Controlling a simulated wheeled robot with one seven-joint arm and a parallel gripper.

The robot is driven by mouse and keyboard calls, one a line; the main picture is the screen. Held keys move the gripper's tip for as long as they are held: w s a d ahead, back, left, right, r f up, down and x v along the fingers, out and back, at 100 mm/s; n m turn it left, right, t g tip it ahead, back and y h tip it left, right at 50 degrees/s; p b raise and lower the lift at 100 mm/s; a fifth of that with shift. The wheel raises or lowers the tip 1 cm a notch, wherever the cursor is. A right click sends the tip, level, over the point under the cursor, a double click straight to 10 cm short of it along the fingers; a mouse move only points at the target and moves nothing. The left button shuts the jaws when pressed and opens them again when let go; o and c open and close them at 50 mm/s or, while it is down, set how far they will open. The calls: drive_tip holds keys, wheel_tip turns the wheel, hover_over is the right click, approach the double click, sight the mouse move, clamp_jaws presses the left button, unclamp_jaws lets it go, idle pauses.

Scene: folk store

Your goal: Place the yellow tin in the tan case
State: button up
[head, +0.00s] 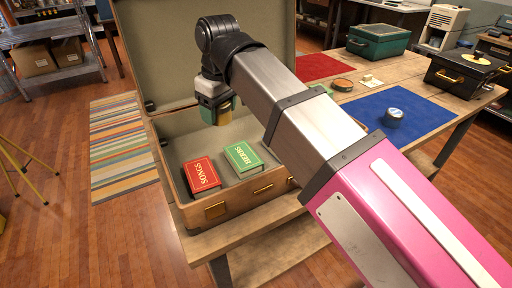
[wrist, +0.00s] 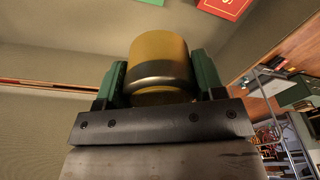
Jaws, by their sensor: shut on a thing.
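The tan case (head: 222,210) stands open on the wooden table, its lid raised at the back. My gripper (head: 217,116) is over the back part of the case, pointing down. In the wrist view my gripper (wrist: 160,88) is shut on the yellow tin (wrist: 158,60), with a green finger on each side of it. In the head view only a small yellowish part of the tin shows between the fingers. The grey lining of the case lies beyond the tin in the wrist view. The gap between tin and case floor is hard to judge.
Inside the case lie a red book (head: 202,175) marked SONGS and a green book (head: 243,158) marked HERBS.

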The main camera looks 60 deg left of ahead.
drive_tip(key=shift+s+d, duration=0.1)
drive_tip(key=shift+s, duration=0.05)
hover_over(241, 131)
drive_tip(key=f, duration=0.7)
drive_tip(key=shift+d, duration=0.25)
drive_tip(key=shift+f, duration=2)
drive_tip(key=shift+f, duration=0.15)
drive_tip(key=o, duration=1)
drive_tip(key=shift+c, duration=0.2)
wheel_tip(241, 131, up, 12)
drive_tip(key=d, duration=0.1)
drive_tip(key=shift+w+d, duration=0.15)
drive_tip(key=shift+w, duration=0.15)
